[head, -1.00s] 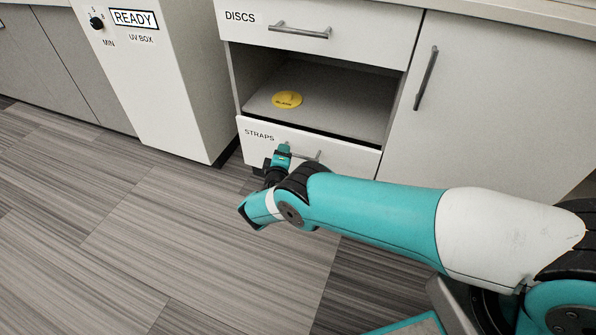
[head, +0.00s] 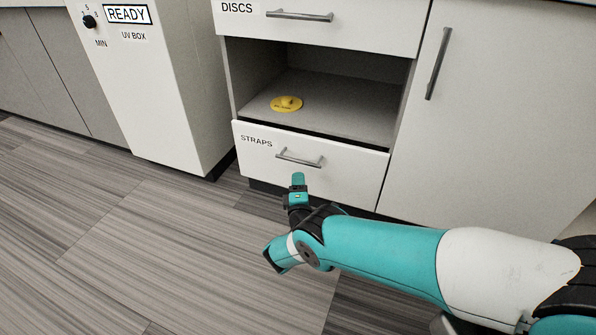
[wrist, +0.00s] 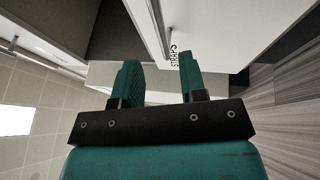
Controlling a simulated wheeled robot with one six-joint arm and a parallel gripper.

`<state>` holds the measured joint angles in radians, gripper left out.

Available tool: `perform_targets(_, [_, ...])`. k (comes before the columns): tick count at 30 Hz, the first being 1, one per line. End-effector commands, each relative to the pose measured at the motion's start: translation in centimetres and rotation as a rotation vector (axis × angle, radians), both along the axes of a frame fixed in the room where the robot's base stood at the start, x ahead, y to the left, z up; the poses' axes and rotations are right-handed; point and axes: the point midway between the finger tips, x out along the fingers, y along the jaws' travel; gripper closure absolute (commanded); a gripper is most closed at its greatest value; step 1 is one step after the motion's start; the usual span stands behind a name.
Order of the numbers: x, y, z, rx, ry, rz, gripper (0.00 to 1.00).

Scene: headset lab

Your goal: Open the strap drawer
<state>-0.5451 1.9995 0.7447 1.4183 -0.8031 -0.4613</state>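The strap drawer (head: 340,181) is the low white front labelled STRAPS, with a grey bar handle (head: 300,158). A thin dark gap shows above its top edge; I cannot tell whether it stands slightly out. My gripper (head: 298,180) is in front of and below the handle in the head view, apart from it. In the wrist view my gripper (wrist: 160,80) has its two teal fingers spread with nothing held between them. The STRAPS label (wrist: 174,54) shows sideways by the right finger. The drawer's inside is hidden.
Above is an open bay with a shelf (head: 340,105) bearing a yellow disc (head: 286,103). Higher is the DISCS drawer (head: 360,20). A tall cabinet door (head: 490,120) is at right, the UV box (head: 150,90) at left. The floor (head: 150,235) in front is clear.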

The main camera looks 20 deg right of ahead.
Motion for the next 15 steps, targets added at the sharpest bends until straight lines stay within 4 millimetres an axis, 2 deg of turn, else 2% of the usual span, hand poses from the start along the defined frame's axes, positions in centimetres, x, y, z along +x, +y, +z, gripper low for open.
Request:
perform_targets(1, [0.6,-0.1,-0.8,0.001,0.0,-0.001,0.61])
perform_targets(14, [3.0,-0.8,-0.2,0.001,0.0,-0.002,0.61])
perform_targets(15, [3.7,-1.0,0.0,0.004,-0.003,-0.004,0.61])
